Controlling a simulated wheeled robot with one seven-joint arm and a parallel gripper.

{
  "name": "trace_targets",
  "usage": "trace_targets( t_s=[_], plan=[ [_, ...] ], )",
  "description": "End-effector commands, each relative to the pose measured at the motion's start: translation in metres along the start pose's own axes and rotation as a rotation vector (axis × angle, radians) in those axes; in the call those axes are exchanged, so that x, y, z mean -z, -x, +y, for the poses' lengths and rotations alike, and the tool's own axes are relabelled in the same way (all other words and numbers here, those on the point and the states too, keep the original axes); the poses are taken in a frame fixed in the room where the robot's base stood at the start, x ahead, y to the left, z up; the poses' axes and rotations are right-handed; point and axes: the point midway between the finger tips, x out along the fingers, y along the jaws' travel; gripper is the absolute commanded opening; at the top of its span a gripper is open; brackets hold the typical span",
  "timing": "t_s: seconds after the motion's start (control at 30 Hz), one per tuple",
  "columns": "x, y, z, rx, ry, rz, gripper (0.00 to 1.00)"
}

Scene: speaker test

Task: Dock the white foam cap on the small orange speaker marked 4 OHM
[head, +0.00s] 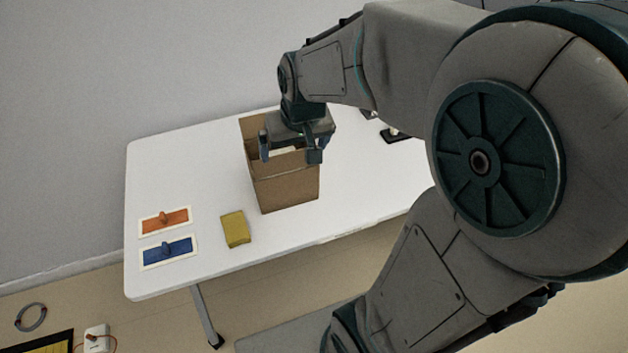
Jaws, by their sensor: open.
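My gripper (289,155) is open and points down over the mouth of a brown cardboard box (285,190) on the white table. Its two fingers are apart, and they overlap the box opening in the picture. A pale patch (285,150) shows between the fingers at the box opening. I cannot tell whether it is the white foam cap or whether the fingers touch it. No orange speaker can be made out, and no 4 OHM marking is readable. The inside of the box is mostly hidden by its front wall and my gripper.
On the table (180,180), an orange panel with a knob (178,222) and a blue one (178,251) lie at the left. A yellow block (236,229) stands in front of the box. Small dark items (392,135) sit behind my arm. The table's back left is clear.

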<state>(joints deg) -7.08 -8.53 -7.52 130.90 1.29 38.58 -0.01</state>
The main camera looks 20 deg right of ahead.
Motion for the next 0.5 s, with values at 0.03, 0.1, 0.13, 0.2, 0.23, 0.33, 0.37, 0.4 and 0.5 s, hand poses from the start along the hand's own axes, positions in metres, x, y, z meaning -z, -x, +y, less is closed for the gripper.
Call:
trace_targets(
  t_s=[0.03,0.1,0.13,0.2,0.23,0.33,0.37,0.4,0.5],
  plan=[
    [-0.019,0.014,0.001,0.002,0.000,-0.004,1.00],
    [-0.044,0.027,0.001,0.000,0.005,-0.020,1.00],
    [-0.054,0.032,0.001,-0.002,0.008,-0.027,1.00],
    [-0.076,0.040,0.002,-0.009,0.013,-0.041,1.00],
    [-0.084,0.043,0.002,-0.012,0.015,-0.046,1.00],
    [-0.105,0.050,0.003,-0.023,0.019,-0.062,1.00],
    [-0.110,0.051,0.002,-0.025,0.020,-0.064,1.00],
    [-0.115,0.052,0.001,-0.028,0.022,-0.067,1.00],
    [-0.121,0.053,0.001,-0.032,0.023,-0.074,1.00]
  ],
)
